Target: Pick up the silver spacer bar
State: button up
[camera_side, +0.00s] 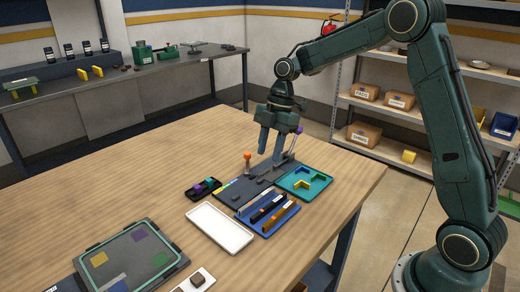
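A blue tray (267,232) on the wooden table holds several long bars side by side. A grey-silver bar (252,204), apparently the silver spacer bar, lies along its upper-left side, beside a black bar (266,208) and a dark bar with an orange part (279,217). The bars are small here, so their exact shapes are hard to tell. My gripper (270,157) points down above the dark fixture plate, behind the blue tray in the picture. Its two fingers are apart, with nothing visible between them.
A dark fixture plate (236,191) with an orange-topped post (247,160) and a purple-knobbed lever (299,130) stands below my gripper. A teal tray (318,184), a white tray (220,228) and a black bin (198,194) surround it.

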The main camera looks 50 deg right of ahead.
aim_at(258, 198)
jog(key=shift+f, duration=0.1)
jog(key=shift+x, duration=6.85)
jog(key=shift+w+a, duration=0.1)
grip_shut()
